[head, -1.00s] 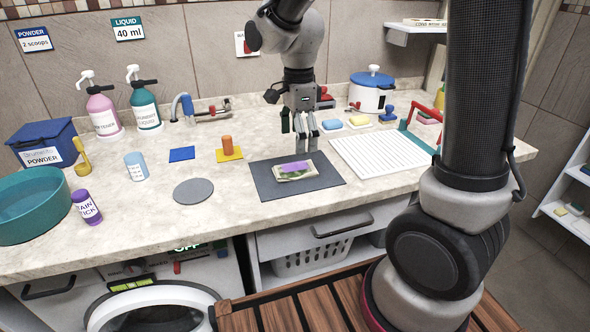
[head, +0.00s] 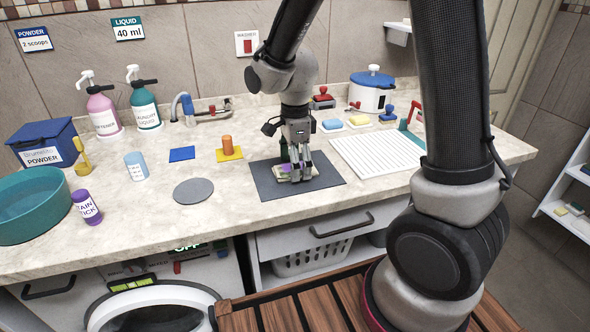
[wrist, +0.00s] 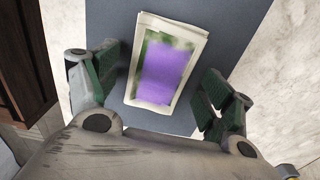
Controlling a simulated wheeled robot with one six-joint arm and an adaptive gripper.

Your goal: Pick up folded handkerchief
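The folded handkerchief (wrist: 168,68) is a cream-edged rectangle with green marks and a purple patch, lying flat on a dark grey mat (wrist: 205,20). In the head view the handkerchief (head: 284,177) is partly hidden behind my gripper (head: 298,176). In the wrist view my gripper (wrist: 162,88) has its green-padded fingers spread wide, one on each side of the handkerchief. A gap shows between each finger and the cloth. Whether the fingertips touch the mat cannot be told.
A white ribbed drying board (head: 375,152) lies right of the mat. An orange peg on a yellow square (head: 229,154) and a grey disc (head: 193,191) are to the left. The counter in front of the disc is clear.

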